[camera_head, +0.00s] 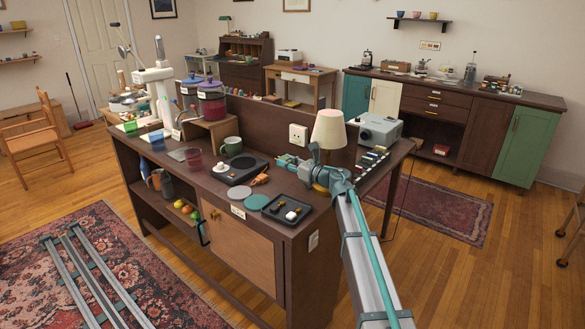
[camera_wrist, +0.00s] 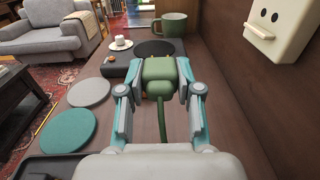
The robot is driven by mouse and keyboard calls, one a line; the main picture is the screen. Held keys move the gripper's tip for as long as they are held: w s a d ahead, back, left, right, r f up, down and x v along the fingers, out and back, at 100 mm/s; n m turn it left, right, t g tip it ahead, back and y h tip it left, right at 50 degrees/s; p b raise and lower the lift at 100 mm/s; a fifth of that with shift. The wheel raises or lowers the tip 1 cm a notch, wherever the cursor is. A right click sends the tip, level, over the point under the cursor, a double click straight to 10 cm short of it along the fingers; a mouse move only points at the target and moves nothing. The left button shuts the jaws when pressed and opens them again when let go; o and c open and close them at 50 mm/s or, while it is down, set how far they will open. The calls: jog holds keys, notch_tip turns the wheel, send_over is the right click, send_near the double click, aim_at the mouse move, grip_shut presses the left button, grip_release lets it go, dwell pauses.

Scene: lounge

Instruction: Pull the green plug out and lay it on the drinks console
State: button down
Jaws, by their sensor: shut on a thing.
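The green plug (camera_wrist: 158,72) is between the two fingers of my gripper (camera_wrist: 160,82) in the wrist view. Its green cord hangs back toward the camera. My gripper is shut on the plug, over the drinks console (camera_head: 150,150). In the head view my gripper (camera_head: 286,161) is just below and in front of the white wall socket (camera_head: 298,134) on the console's raised back panel. The socket also shows at the upper right of the wrist view (camera_wrist: 277,28), with bare holes and the plug apart from it. I cannot tell whether the plug touches the console top.
A black hot plate (camera_head: 241,169) and a green mug (camera_head: 232,146) stand left of my gripper. Green and grey coasters (camera_head: 256,202) and a black tray (camera_head: 286,211) lie toward the front. A lamp (camera_head: 328,130) and a projector (camera_head: 379,130) stand to the right.

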jog(key=shift+w, duration=0.15)
jog(key=shift+f+b, duration=0.75)
jog(key=shift+f, duration=0.55)
jog(key=shift+w+d+f+b, duration=0.1)
jog(key=shift+w+f+b, duration=0.05)
jog(key=shift+f, duration=0.25)
jog(key=shift+w+d+f+b, duration=0.1)
jog(key=shift+f+b, duration=0.05)
jog(key=shift+f, duration=0.25)
jog(key=shift+s+a+f, duration=0.1)
jog(key=shift+s+f, duration=0.1)
jog(key=shift+f, duration=0.2)
jog(key=c, duration=0.7)
grip_release()
